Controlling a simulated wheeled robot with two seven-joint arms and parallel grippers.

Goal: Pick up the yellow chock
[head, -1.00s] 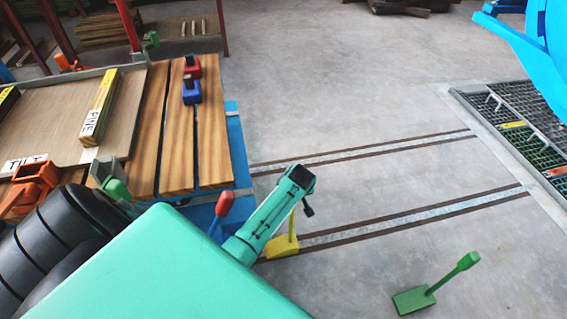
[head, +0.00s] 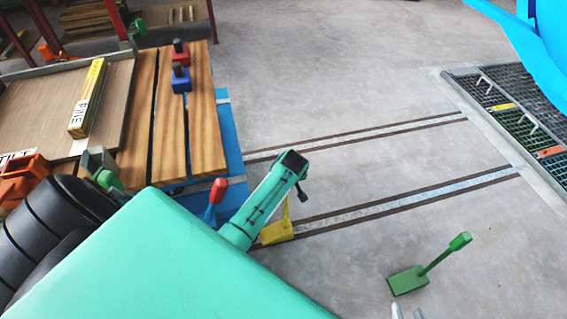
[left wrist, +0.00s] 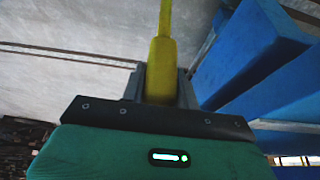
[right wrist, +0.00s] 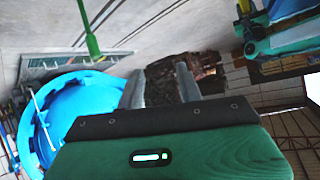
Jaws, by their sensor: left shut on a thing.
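The yellow chock (head: 277,232) stands at the left end of the nearer floor strip, partly behind my left arm in the head view. In the left wrist view its yellow handle (left wrist: 160,68) runs between the two fingers of my left gripper (left wrist: 159,82), which is shut on it. My left gripper's fingers are hidden in the head view. Whether the chock's base touches the floor is hard to tell. My right gripper (right wrist: 162,82) is open and empty; its fingertips (head: 407,311) just show at the bottom of the head view.
A green chock (head: 408,280) lies on the floor to the right. A floor grate (head: 500,92) and blue vessel (head: 548,40) are at the right. The middle floor is clear.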

